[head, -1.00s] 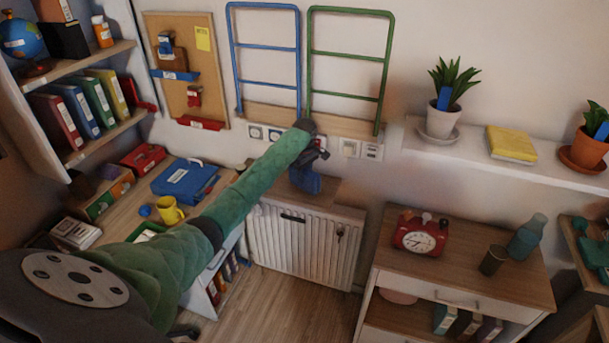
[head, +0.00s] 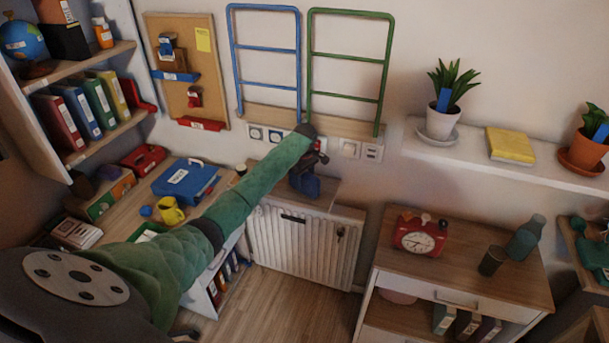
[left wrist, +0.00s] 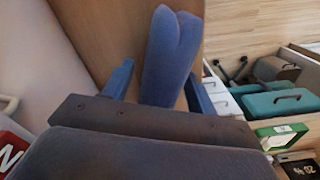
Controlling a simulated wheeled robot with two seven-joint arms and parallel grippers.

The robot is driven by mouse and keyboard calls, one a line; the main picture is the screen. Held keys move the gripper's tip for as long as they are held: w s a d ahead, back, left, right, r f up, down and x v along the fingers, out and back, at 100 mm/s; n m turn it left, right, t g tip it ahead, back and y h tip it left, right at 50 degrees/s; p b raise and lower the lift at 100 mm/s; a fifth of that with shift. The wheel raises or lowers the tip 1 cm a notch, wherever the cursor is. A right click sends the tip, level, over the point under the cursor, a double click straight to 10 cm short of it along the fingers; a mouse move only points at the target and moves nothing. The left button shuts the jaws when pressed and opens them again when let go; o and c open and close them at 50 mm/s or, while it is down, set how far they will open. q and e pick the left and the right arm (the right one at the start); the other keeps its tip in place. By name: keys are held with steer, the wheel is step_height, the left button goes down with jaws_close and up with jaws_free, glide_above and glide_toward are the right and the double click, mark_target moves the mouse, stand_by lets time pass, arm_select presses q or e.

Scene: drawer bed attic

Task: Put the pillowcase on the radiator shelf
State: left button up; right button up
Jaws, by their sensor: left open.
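The pillowcase (left wrist: 170,60) is a rolled or folded dark blue cloth. In the left wrist view it lies on the brown wooden surface, between and beyond the two blue fingers of my left gripper (left wrist: 158,88). In the head view my left gripper (head: 309,170) is low over the radiator shelf (head: 326,195), the wooden board above the white radiator (head: 300,246). Blue shows just below it there, but cloth and fingers are hard to tell apart. The left gripper is open, its fingers apart on either side of the cloth's near end. My right gripper is not in view.
Wall sockets (head: 360,150) and blue and green rail frames (head: 345,54) are behind the gripper. A desk with a blue case (head: 185,180) and yellow mug (head: 171,211) is left. A cabinet with a red clock (head: 420,235) is right.

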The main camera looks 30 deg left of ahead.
arm_select(q)
steer(key=shift+r, duration=0.2)
step_height(320, 180, up, 4)
steer(key=shift+f+b, duration=0.15)
steer(key=shift+b, duration=1)
step_height(320, 180, up, 6)
steer(key=shift+r+b, duration=0.25)
steer(key=shift+b, duration=0.85)
steer(key=shift+r, duration=0.75)
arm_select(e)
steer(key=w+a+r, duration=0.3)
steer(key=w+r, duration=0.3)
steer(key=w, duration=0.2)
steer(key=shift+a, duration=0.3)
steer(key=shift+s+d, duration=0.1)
